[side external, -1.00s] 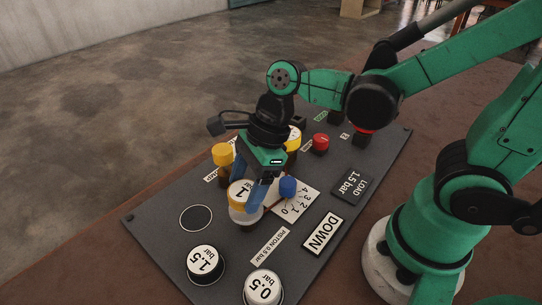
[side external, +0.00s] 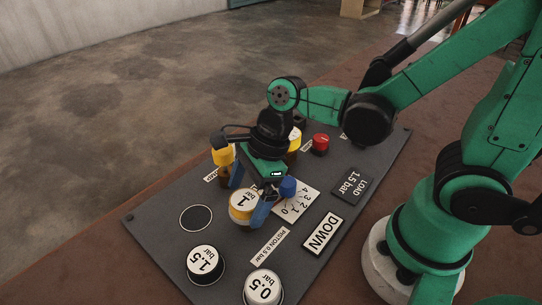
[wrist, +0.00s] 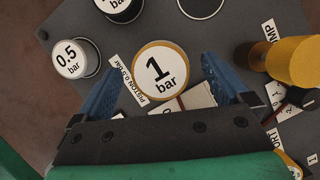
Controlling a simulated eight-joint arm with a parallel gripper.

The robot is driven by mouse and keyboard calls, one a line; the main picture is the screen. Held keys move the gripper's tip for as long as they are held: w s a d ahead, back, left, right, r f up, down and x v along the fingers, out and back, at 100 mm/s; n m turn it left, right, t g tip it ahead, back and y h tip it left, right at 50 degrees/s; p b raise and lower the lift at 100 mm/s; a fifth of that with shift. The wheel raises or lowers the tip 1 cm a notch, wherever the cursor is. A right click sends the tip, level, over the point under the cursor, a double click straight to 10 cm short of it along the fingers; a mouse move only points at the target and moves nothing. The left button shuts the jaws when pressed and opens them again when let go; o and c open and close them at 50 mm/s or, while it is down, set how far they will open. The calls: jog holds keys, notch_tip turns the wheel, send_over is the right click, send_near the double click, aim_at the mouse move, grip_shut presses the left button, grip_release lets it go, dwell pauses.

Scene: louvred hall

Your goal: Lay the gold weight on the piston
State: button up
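The gold weight (side external: 241,207), with a white top marked "1 bar", sits above a short dark stub beside the "PISTON 0.5 bar" label. The piston under it is mostly hidden, so full contact cannot be seen. In the wrist view the gold weight (wrist: 161,71) lies between my fingers. My gripper (side external: 246,205) is open around the weight. In the wrist view my gripper (wrist: 162,60) shows a gap on both sides of the weight.
A black "1.5 bar" weight (side external: 205,262) and a silver "0.5 bar" weight (side external: 263,287) stand at the front of the panel. An empty ringed spot (side external: 196,218) is left of the piston. A yellow knob (side external: 222,155), blue knob (side external: 288,186) and red knob (side external: 320,142) stand close by.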

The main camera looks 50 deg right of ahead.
jog(key=v, duration=1.1)
jog(key=w+d+f+n+t+h, duration=0.1)
jog(key=d+n+t+h, duration=0.1)
jog(key=n, duration=0.9)
jog(key=w+d+f+n+t+h, duration=0.2)
jog(key=d+n+t, duration=0.1)
jog(key=n, duration=0.8)
jog(key=shift+d+n, duration=0.3)
jog(key=shift+d, duration=0.3)
